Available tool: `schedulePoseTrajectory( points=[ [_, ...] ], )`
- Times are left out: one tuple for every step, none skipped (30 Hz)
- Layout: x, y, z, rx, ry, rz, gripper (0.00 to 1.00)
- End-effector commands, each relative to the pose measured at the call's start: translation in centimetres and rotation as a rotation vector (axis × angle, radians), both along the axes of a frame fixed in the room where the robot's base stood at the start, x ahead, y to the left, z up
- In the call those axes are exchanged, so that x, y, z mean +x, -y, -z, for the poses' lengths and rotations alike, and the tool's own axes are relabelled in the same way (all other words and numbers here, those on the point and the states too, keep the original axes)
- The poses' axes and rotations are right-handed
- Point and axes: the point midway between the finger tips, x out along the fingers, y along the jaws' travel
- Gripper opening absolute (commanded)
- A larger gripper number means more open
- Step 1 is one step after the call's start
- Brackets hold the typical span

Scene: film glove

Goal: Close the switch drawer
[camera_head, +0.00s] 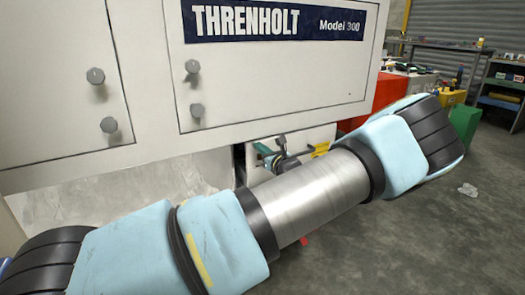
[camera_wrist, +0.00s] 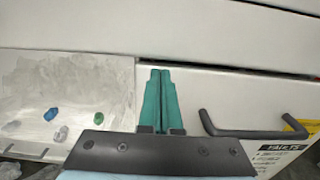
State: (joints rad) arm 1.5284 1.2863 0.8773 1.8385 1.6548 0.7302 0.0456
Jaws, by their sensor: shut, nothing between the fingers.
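The switch drawer appears to be the white front (camera_wrist: 225,95) with a dark bar handle (camera_wrist: 245,134) in the wrist view. My gripper (camera_wrist: 160,73) has green fingers pressed together, with nothing between them. The fingers are left of the handle and overlap the white front; I cannot tell whether they touch it. In the head view my gripper (camera_head: 264,149) shows small beneath the cabinet, beside the dark handle, and my arm hides much of that area. How far the drawer stands out is unclear.
A white cabinet (camera_head: 275,75) marked THRENHOLT Model 300 with round knobs stands above. A pale tray-like area (camera_wrist: 85,85) with small blue, green and clear pieces lies left of my fingers. A workbench (camera_head: 440,48) stands at the back right; grey floor (camera_head: 470,235) is mostly clear.

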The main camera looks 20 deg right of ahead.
Motion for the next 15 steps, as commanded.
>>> schedulePoseTrajectory(
  points=[
    [0.0, 0.0, 0.0, 0.000, 0.000, 0.000, 0.00],
    [0.0, 0.0, 0.0, 0.000, 0.000, 0.000, 0.00],
    [0.0, 0.0, 0.0, 0.000, 0.000, 0.000, 0.00],
    [0.0, 0.0, 0.0, 0.000, 0.000, 0.000, 0.00],
    [0.0, 0.0, 0.0, 0.000, 0.000, 0.000, 0.00],
    [0.1, 0.0, 0.0, 0.000, 0.000, 0.000, 0.00],
    [0.4, -0.1, -0.1, 0.000, 0.000, -0.001, 0.00],
    [0.8, -0.1, -0.1, -0.001, 0.000, -0.001, 0.00],
    [1.4, -0.3, -0.1, -0.001, 0.000, -0.002, 0.00],
    [2.1, -0.5, -0.1, -0.001, 0.000, -0.004, 0.00],
    [2.8, -0.6, -0.2, 0.000, 0.000, -0.003, 0.00],
    [3.9, -0.9, -0.2, 0.001, 0.001, -0.004, 0.00],
    [4.6, -1.0, -0.2, 0.000, 0.001, -0.004, 0.00],
    [5.4, -1.2, -0.1, 0.000, 0.000, -0.005, 0.00],
    [6.3, -1.4, -0.1, 0.000, 0.000, -0.004, 0.00]
  ],
)
